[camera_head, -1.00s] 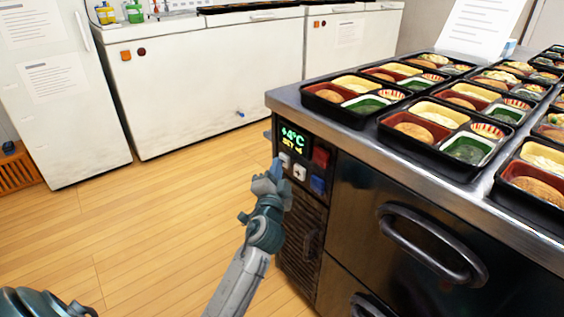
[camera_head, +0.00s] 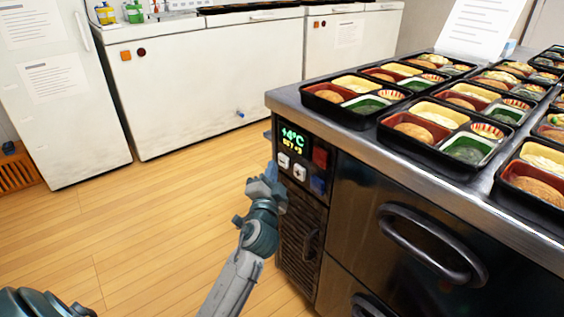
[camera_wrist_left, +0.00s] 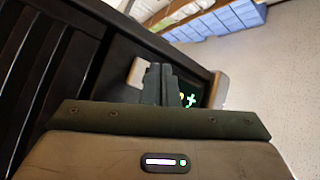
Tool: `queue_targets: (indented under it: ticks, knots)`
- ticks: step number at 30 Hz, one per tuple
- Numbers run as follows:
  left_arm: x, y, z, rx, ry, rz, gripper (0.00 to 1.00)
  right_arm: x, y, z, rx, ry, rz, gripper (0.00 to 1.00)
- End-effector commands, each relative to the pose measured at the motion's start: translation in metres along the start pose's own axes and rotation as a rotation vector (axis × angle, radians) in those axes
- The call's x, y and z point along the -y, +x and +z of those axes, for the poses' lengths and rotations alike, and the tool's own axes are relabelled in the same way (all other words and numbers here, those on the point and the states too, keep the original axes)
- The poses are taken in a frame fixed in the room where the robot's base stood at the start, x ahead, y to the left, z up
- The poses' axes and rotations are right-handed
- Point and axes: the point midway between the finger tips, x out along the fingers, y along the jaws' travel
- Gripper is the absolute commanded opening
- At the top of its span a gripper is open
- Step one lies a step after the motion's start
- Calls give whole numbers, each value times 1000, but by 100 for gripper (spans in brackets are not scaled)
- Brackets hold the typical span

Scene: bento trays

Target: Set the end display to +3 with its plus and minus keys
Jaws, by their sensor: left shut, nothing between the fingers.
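The end display (camera_head: 292,138) sits on the dark end panel of the steel counter. It reads +4°C in large green figures, with a small yellow set line below that looks like +3 but is too small to be sure. Two white keys lie under it: the left one, apparently minus (camera_head: 284,160), and the plus key (camera_head: 299,172). My left gripper (camera_head: 270,174) is shut and empty, just left of and below the left white key, seemingly apart from it. In the left wrist view the shut fingers (camera_wrist_left: 158,86) partly cover the display (camera_wrist_left: 190,100). My right gripper is not seen.
A red switch (camera_head: 320,157) and a blue switch (camera_head: 318,185) sit right of the keys. Below is a vent grille (camera_head: 298,240); a drawer handle (camera_head: 432,245) juts out at right. Bento trays (camera_head: 365,117) cover the countertop.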

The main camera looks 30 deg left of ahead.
Motion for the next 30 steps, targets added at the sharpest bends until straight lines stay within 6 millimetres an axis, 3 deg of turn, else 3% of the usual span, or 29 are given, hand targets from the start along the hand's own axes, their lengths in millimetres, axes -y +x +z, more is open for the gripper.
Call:
queue_targets:
  ticks: [7, 21, 30]
  knots:
    - [2, -3, 2, 0, 1, 0, 0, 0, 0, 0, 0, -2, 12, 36]
    - [23, -33, 24, 0, 1, 0, 0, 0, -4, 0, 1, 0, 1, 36]
    - [26, -35, 25, 0, 0, 0, 0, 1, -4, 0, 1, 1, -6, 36]
